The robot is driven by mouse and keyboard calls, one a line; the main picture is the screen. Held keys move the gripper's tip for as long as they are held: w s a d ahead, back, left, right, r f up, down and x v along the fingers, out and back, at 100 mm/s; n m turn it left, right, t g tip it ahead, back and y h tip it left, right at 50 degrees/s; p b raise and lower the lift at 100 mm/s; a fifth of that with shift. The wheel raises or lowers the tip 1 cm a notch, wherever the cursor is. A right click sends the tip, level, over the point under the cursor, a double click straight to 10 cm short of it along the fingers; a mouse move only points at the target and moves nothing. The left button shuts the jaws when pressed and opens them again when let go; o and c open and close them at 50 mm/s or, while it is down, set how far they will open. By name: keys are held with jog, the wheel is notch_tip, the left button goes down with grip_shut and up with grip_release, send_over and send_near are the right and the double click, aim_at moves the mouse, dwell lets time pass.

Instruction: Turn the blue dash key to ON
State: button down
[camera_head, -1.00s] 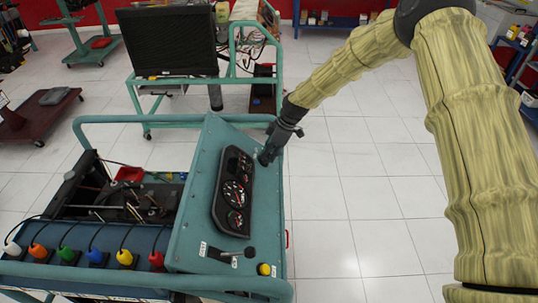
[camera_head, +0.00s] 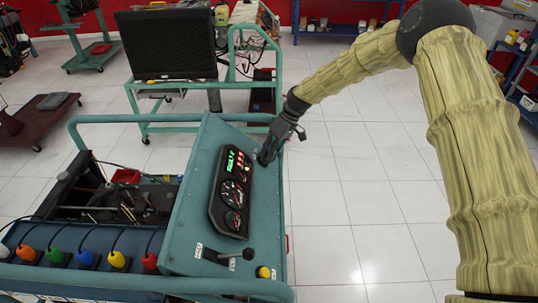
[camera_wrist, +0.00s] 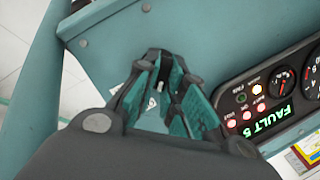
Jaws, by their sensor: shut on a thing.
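The dash panel (camera_head: 190,215) is a sloping teal board with a black instrument cluster (camera_head: 213,203). The cluster is lit, with green text and red lamps. In the wrist view the green text on the cluster (camera_wrist: 290,90) reads "FAULT 5". My gripper (camera_head: 264,159) is at the upper right edge of the panel, beside the cluster. In the wrist view my gripper (camera_wrist: 160,75) has its fingers closed together at the panel face. The blue key is hidden between the fingertips, so its angle cannot be read directly.
Coloured knobs (camera_head: 85,257) line the left front. A teal tube frame (camera_head: 150,119) rises behind. A monitor cart (camera_head: 170,45) stands farther back. Floor to the right is clear.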

jog(key=shift+w, duration=0.1)
dwell(0.3)
jog(key=c, duration=1.5)
grip_release()
jog(key=v, duration=1.2)
